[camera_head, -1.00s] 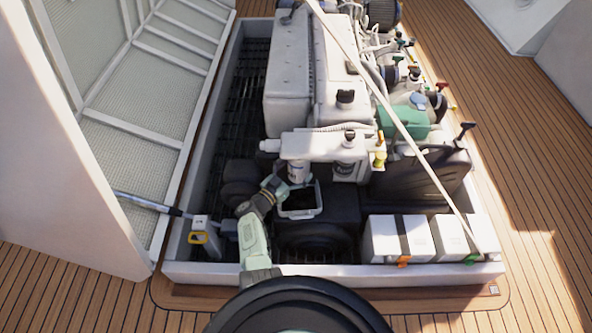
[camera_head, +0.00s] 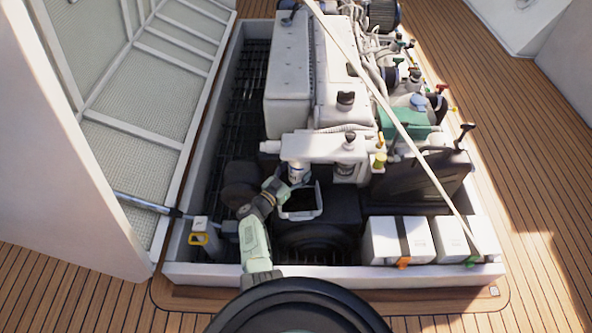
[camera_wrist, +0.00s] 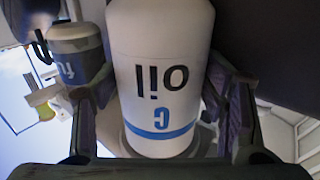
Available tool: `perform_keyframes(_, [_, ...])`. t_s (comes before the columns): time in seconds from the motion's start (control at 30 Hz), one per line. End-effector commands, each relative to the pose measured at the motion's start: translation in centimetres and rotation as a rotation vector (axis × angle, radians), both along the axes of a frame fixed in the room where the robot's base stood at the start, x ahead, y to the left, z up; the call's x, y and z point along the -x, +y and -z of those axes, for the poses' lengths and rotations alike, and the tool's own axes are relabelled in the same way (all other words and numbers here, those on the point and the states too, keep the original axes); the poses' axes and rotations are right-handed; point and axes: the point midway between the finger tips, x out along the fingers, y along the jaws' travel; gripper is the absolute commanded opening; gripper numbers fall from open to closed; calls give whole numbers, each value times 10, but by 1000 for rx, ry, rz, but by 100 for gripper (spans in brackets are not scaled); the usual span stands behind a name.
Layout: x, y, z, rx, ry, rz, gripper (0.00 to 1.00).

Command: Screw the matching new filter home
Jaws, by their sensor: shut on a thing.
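A white oil filter (camera_wrist: 158,75) with a blue band and the marking "oil C", upside down in the wrist view, fills the middle of that view. My gripper (camera_wrist: 165,105) has a finger on each side of it and is shut on it. In the head view the filter (camera_head: 295,172) is upright under the white engine housing, with my gripper (camera_head: 284,186) at it from the lower left. Its upper end meets the housing's underside, and I cannot tell how tightly it is seated. A second filter (camera_head: 345,170) hangs to the right; its fuel-like label shows partly in the wrist view (camera_wrist: 78,55).
An open grey-rimmed tray (camera_head: 302,214) sits below the filter on a dark block. White batteries (camera_head: 398,240) stand at the front right. A pale strut (camera_head: 405,135) crosses the hatch diagonally. The raised hatch lid (camera_head: 150,90) is on the left.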

Motion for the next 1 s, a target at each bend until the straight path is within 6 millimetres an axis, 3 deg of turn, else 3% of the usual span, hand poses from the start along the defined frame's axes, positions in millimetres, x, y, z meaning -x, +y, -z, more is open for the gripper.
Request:
perform_keyframes(0.27, [3, -6, -1, 2, 3, -202, 16])
perform_keyframes(0.6, [2, -5, 0, 0, 2, -233, 16])
perform_keyframes(1.0, [3, -9, 0, 1, 1, -465, 16])
